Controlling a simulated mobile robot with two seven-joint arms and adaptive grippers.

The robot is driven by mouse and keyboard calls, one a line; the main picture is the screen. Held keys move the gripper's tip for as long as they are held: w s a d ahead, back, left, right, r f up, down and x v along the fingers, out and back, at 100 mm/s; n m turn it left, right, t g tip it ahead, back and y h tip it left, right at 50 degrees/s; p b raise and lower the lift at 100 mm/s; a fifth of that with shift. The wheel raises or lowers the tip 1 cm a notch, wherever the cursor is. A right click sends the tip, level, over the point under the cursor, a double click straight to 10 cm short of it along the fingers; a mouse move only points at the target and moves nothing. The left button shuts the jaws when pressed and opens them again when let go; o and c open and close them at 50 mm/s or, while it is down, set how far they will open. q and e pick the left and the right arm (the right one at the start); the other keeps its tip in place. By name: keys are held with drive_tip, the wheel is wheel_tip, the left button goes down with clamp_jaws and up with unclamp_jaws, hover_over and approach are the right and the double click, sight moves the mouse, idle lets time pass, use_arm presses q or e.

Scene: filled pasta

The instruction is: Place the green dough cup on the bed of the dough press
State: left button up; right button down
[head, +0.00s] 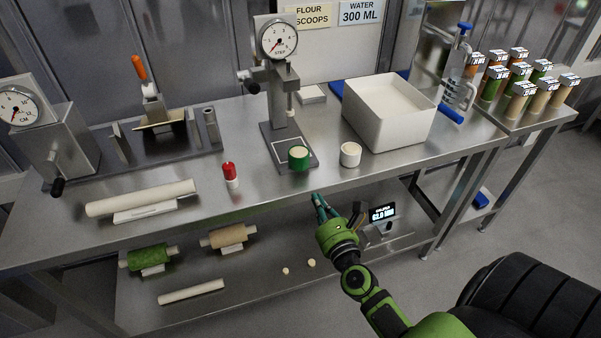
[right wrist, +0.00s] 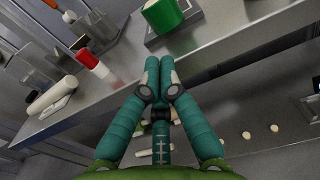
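The green dough cup (head: 299,160) stands upright at the front right corner of the dough press's base (head: 279,157), with pale dough at its top. It overlaps the corner of the white square outline marked on that bed. The press has a dial (head: 279,39) on its column. The cup also shows in the right wrist view (right wrist: 163,14), cut off by the top edge. My right gripper (head: 317,201) is just in front of the table edge, below the cup and apart from it. Its fingertips (right wrist: 159,62) are together with nothing between them. My left gripper is not in view.
A white cup (head: 350,155) stands right of the green cup, before a large white bin (head: 390,120). A lower shelf holds rollers and a scale (head: 382,213).

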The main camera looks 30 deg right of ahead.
sight(299, 166)
drive_tip(key=p+x, duration=0.1)
drive_tip(key=x, duration=0.9)
drive_tip(key=shift+w, duration=0.3)
drive_tip(key=shift+w, duration=0.1)
